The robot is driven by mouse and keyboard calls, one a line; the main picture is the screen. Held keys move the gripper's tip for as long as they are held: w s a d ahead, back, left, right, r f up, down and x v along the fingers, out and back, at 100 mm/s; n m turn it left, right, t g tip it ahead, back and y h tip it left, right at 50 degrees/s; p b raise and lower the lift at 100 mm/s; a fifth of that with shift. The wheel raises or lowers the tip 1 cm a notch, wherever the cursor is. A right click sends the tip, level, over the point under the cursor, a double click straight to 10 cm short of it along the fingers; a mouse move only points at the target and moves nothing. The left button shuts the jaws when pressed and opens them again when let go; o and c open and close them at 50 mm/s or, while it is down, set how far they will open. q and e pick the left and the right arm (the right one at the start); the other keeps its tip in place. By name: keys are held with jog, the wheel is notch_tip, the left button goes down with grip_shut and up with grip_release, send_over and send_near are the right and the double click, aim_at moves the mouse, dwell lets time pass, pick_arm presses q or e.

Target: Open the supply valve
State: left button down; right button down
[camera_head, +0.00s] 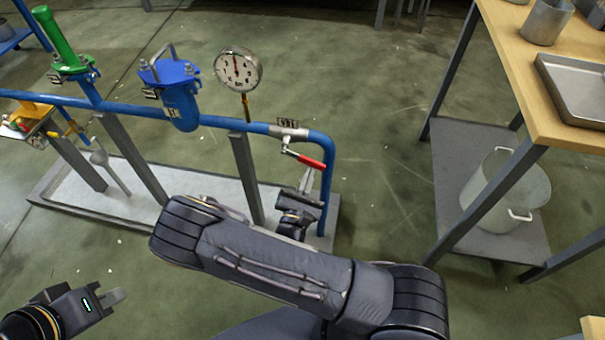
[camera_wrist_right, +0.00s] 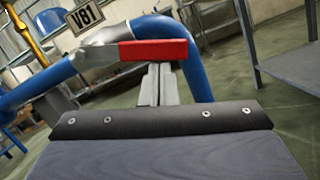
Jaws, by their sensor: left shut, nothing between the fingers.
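The supply valve (camera_head: 287,132) sits on the blue pipe near its right bend, with a red lever handle (camera_head: 311,161) pointing right and slightly down. The red handle (camera_wrist_right: 153,49) also shows in the right wrist view, lying across just beyond the fingertips. My right gripper (camera_head: 307,180) is at the handle, its fingers reaching up from below. Its fingers (camera_wrist_right: 158,84) look close together in the right wrist view; whether they hold the handle is unclear. My left gripper (camera_head: 119,295) is shut and empty at the lower left, away from the pipe.
A tag (camera_wrist_right: 86,14) is above the valve. A round gauge (camera_head: 238,69), a blue filter housing (camera_head: 180,101) and a green-handled valve (camera_head: 60,42) are along the pipe to the left. A wooden-topped table (camera_head: 515,60) stands right, with a pot (camera_head: 508,190) on its lower shelf.

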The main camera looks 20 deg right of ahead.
jog(key=shift+s+d+r+p, duration=0.25)
jog(key=shift+r+p, duration=0.1)
jog(key=shift+r, duration=0.15)
jog(key=shift+d, duration=0.1)
dwell(0.3)
